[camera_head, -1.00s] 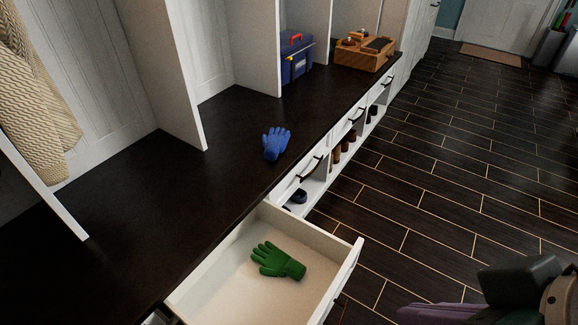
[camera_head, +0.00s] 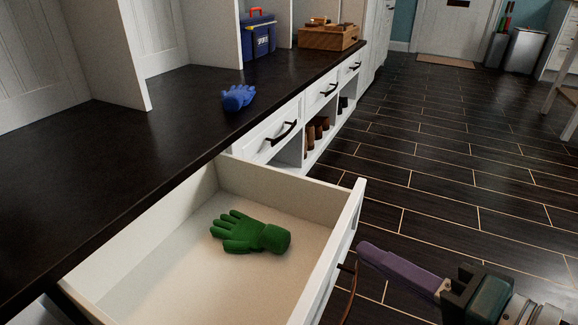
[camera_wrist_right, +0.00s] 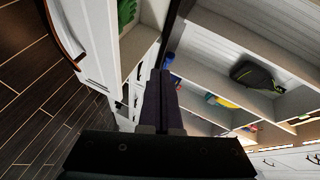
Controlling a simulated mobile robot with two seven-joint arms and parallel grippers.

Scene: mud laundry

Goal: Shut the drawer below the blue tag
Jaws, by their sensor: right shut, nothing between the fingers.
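A white drawer (camera_head: 352,222) stands pulled open from the bench, its front facing right. A green glove (camera_head: 250,234) lies in it. The drawer's dark handle (camera_head: 348,285) is partly visible at the lower edge and also shows in the right wrist view (camera_wrist_right: 64,34). My right gripper (camera_head: 365,249) is shut and empty, its purple fingers just right of the drawer front; I cannot tell whether they touch it. The fingers also show in the right wrist view (camera_wrist_right: 161,98). I see no blue tag. My left gripper is not in view.
A blue glove (camera_head: 238,97) lies on the dark bench top (camera_head: 150,150). A blue toolbox (camera_head: 259,38) and a wooden box (camera_head: 328,38) stand farther back. Closed drawers (camera_head: 277,130) sit above shoe cubbies. The dark floor (camera_head: 450,160) to the right is clear.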

